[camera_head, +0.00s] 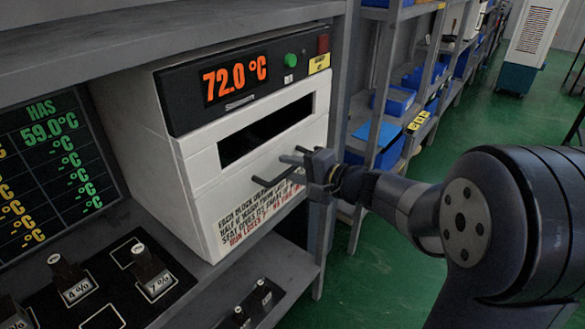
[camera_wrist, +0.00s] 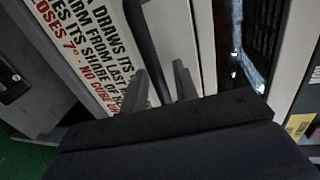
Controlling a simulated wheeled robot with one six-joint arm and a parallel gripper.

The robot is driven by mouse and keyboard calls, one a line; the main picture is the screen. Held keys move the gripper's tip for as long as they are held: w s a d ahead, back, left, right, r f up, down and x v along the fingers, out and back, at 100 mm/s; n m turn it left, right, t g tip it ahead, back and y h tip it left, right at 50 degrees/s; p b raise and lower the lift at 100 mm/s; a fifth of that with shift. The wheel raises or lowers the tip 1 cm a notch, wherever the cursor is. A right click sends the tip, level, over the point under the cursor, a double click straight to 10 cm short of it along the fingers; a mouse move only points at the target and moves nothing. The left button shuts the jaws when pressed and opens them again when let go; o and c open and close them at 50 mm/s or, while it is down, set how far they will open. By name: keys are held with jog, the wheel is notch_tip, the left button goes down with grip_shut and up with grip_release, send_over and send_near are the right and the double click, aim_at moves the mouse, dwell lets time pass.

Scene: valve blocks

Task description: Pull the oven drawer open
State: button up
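The oven (camera_head: 150,150) is a white box with a black top panel reading 72.0 °C. A dark slot (camera_head: 265,130) opens in its front. The drawer's dark bar handle (camera_head: 270,184) stands out below the slot, above printed lettering. My gripper (camera_head: 292,156) is at the right part of the handle. In the wrist view my gripper's two fingers (camera_wrist: 162,85) are apart, and the handle (camera_wrist: 143,35) runs down between them. A gap shows between the bar and the right finger. The exact contact is hidden.
The oven stands on a grey shelf, with a temperature board (camera_head: 50,155) on its left. Blocks with percent labels, one being a 7% block (camera_head: 150,268), stand on a black panel below. Shelves with blue bins (camera_head: 395,100) stand behind. Green floor is open at right.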

grip_shut()
jog(key=shift+s+d, duration=0.1)
dwell(0.3)
